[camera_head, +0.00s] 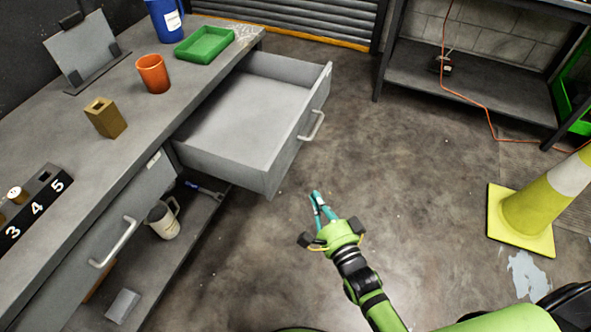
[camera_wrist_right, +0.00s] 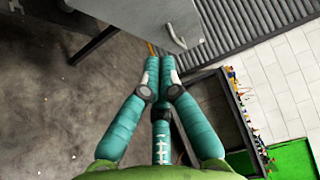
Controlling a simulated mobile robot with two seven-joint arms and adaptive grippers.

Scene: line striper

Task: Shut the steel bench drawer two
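A grey steel bench drawer (camera_head: 245,110) stands pulled far out from the bench (camera_head: 190,75), and its inside looks empty. Its bar handle (camera_head: 313,126) is on the front panel (camera_head: 300,135). My right gripper (camera_head: 316,194) is in front of the drawer and to its right, apart from it, with its teal fingers together and nothing between them. In the right wrist view, the fingertips (camera_wrist_right: 161,62) meet just below the drawer (camera_wrist_right: 160,14) and its handle (camera_wrist_right: 178,34). I cannot read a number on the open drawer. My left gripper is out of view.
A closed drawer with a handle (camera_head: 115,243) is nearer on the bench. An orange cup (camera_head: 153,75), green tray (camera_head: 204,44) and blue container (camera_head: 165,18) stand on top. A yellow cone (camera_head: 535,205) stands at right. The floor beside the open drawer is clear.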

